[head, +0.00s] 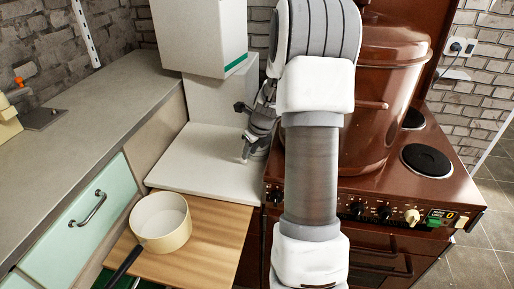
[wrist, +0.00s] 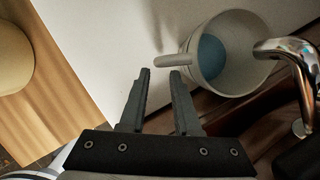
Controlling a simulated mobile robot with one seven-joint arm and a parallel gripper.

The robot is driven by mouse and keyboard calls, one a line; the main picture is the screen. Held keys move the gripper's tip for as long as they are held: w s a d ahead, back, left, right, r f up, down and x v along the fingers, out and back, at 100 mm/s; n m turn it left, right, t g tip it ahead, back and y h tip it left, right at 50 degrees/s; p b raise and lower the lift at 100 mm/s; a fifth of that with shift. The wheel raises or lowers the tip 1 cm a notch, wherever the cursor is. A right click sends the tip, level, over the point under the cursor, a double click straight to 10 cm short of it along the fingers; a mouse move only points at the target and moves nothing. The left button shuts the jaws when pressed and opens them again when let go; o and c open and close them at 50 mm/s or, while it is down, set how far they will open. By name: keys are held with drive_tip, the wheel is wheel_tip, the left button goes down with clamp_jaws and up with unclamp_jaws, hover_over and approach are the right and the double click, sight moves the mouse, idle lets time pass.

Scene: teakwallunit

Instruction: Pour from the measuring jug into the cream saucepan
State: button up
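The cream saucepan (head: 161,222) stands upright on a wooden board in the head view, its dark handle toward the bottom left. Its side also shows at the left edge of the wrist view (wrist: 12,58). The measuring jug (wrist: 226,50) is pale with blue contents, seen from above at the upper right of the wrist view. Its handle (wrist: 172,61) points toward my gripper (wrist: 161,73). My gripper is open and empty, with the handle just beyond its fingertips. I cannot tell whether they touch. My arm hides most of the jug's area in the head view.
A brown stove (head: 440,190) carries a large brown pot (head: 385,90) right of my arm. A white surface (head: 195,165) lies behind the wooden board (head: 215,235). A grey counter (head: 90,105) runs along the left. A chrome curved bar (wrist: 292,48) is close to the jug.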

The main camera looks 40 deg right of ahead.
drive_tip(key=b+x, duration=0.1)
drive_tip(key=x, duration=0.4)
drive_tip(key=shift+w+a, duration=0.2)
clamp_jaws()
idle(1.2)
